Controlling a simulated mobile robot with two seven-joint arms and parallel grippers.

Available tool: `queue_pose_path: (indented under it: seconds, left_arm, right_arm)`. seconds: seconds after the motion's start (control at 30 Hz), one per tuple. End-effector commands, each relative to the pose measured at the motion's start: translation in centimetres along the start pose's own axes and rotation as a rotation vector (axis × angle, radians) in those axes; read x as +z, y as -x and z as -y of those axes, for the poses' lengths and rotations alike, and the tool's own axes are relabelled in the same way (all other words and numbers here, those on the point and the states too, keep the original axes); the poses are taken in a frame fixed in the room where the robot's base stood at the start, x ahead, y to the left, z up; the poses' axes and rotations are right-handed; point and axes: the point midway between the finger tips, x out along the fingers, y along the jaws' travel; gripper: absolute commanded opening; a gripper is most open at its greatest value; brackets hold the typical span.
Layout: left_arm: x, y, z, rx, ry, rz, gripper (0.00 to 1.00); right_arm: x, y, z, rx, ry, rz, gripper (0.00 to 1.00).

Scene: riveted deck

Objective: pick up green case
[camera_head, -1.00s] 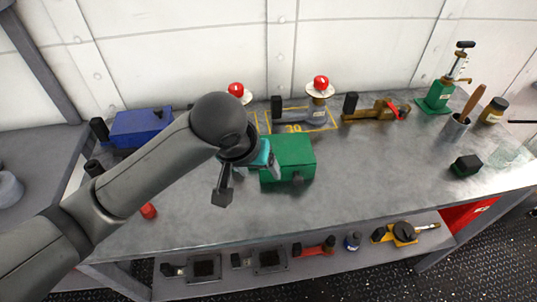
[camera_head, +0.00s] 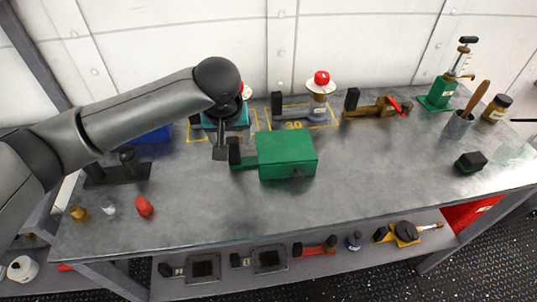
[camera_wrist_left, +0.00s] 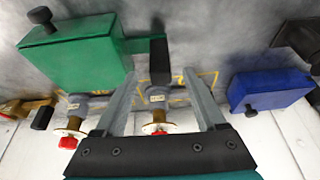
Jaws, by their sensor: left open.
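The green case (camera_head: 287,153) stands on the grey bench, with a dark knob on its front face. A short green bar runs from its left side to an upright black handle (camera_head: 234,151). In the left wrist view the case (camera_wrist_left: 75,58) is at upper left, and its black handle (camera_wrist_left: 159,60) lies in line with the gap between my fingers. My left gripper (camera_head: 220,150) is open, just left of the handle in the head view. The wrist view shows its fingers (camera_wrist_left: 161,80) apart with nothing visibly gripped. My right gripper is out of view.
A blue case (camera_wrist_left: 268,88) stands to the left, mostly hidden by my arm in the head view. Small brass, white and red pieces (camera_head: 144,206) are at front left.

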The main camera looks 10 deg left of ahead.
Motion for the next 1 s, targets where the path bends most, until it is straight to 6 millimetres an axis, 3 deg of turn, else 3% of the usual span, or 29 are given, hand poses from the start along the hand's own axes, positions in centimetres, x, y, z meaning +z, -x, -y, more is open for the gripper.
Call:
queue_pose_path:
  seconds: [0.27,0.6,0.87,1.0]
  left_arm:
    - [0.0,-2.3,-0.1,0.001,-0.002,-0.001,0.72]
    - [-0.2,-6.8,0.0,0.000,-0.001,-0.001,0.72]
    - [-0.2,-7.0,0.0,0.002,-0.002,-0.002,0.72]
    - [-0.2,-7.0,0.0,0.002,-0.002,-0.002,0.59]
  right_arm:
    - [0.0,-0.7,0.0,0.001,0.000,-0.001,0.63]
    - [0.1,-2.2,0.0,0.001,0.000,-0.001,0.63]
    - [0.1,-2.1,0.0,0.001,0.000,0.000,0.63]
    - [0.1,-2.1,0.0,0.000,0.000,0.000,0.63]
